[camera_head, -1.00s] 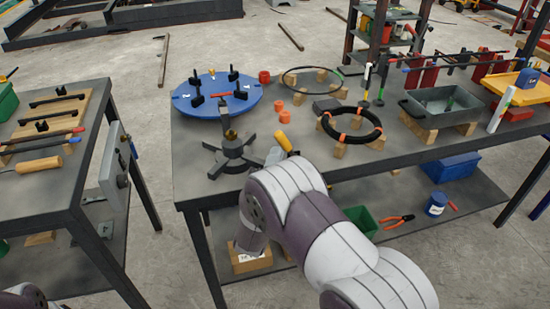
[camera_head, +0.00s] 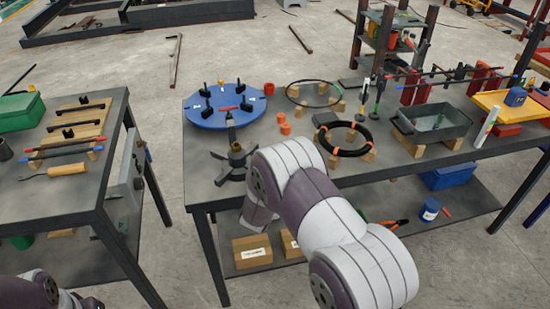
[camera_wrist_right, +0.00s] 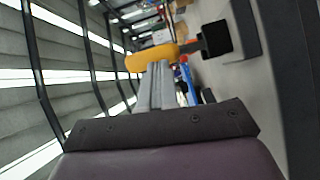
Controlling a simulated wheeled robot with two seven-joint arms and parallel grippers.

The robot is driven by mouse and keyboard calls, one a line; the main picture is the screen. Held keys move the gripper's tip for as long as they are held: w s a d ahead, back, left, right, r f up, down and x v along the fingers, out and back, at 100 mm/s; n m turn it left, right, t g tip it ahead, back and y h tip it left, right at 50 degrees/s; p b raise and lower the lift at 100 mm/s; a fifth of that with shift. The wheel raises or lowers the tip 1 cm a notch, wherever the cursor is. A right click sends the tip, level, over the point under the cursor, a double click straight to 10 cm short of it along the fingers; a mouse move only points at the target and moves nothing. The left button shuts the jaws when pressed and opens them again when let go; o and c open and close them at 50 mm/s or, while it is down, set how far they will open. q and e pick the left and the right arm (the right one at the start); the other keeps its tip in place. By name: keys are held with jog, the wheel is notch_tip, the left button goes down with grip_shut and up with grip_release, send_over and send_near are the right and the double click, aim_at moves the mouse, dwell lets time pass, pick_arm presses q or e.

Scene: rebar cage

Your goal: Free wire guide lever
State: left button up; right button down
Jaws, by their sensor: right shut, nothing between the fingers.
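In the right wrist view a yellow-orange handle (camera_wrist_right: 150,57) is joined to a dark arm and a black block (camera_wrist_right: 216,38); it looks like the lever. My right gripper (camera_wrist_right: 160,72) is shut and empty, its grey fingertips right at the handle. I cannot tell whether they touch it. In the head view my right arm hides this gripper and the handle. A dark stand with splayed feet and an upright post (camera_head: 233,158) is on the bench just left of my arm. My left gripper is out of view; only part of my left arm shows at bottom left.
The dark bench (camera_head: 205,180) carries a blue round plate (camera_head: 210,119), a black coil with orange ties (camera_head: 350,153), orange pieces (camera_head: 284,129) and a grey tray (camera_head: 440,136). A side table (camera_head: 60,205) with tools stands at left. Boxes (camera_head: 252,251) sit on the lower shelf.

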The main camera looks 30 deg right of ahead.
jog(key=shift+d+r+m+y+p, duration=0.4)
jog(key=shift+d+r+m+p, duration=0.2)
jog(key=shift+p, duration=0.25)
jog(key=shift+s+d+f+m+g+y+p, duration=0.1)
jog(key=shift+s+d+m+g+y+p, duration=0.05)
jog(key=shift+d+m+g+y+p, duration=0.45)
pick_arm(q)
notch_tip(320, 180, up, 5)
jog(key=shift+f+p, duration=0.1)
jog(key=shift+p, duration=0.3)
pick_arm(e)
jog(key=shift+d+f, duration=0.1)
jog(key=shift+d, duration=0.05)
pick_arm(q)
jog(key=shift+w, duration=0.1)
pick_arm(e)
jog(key=shift+f, duration=0.2)
